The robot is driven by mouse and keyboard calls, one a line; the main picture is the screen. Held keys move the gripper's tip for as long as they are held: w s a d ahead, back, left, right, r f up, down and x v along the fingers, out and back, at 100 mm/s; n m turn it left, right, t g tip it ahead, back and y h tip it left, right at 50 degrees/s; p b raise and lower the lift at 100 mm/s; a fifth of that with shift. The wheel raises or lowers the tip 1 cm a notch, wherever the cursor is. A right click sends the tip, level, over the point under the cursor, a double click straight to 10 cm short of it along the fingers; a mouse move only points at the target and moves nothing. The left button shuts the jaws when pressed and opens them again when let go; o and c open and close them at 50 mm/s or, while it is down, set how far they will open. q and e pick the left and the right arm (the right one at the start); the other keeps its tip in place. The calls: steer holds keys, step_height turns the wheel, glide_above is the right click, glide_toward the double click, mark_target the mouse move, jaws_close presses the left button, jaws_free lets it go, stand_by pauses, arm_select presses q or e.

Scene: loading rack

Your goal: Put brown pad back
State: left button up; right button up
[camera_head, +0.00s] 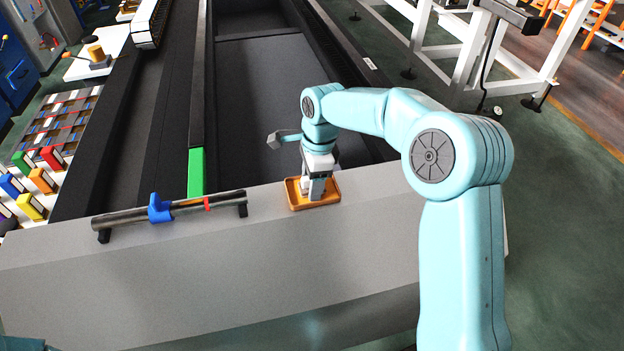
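My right gripper (314,188) points down into a small orange-brown tray (293,196) on the grey ledge. Its fingertips are low inside the tray and small in the picture. I cannot tell whether they are open or shut, or whether a pad is between them. No pad that is clearly brown shows; one in the tray could be hidden by the gripper. Coloured pads stand at the far left: green, red (52,157), blue, orange (43,180) and yellow (31,207). My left gripper is not in view.
A dark bar with a blue clamp (160,208) lies along the ledge (250,240), left of the tray. A green strip (196,172) runs behind it. Dark channels stretch away behind the ledge. White frames (470,50) stand at the back right. The ledge front is clear.

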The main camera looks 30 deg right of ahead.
step_height(320, 180, up, 12)
steer(key=d, duration=0.1)
steer(key=shift+s+r, duration=0.2)
steer(key=shift+s, duration=0.05)
steer(key=shift+d, duration=0.15)
stand_by(0.6)
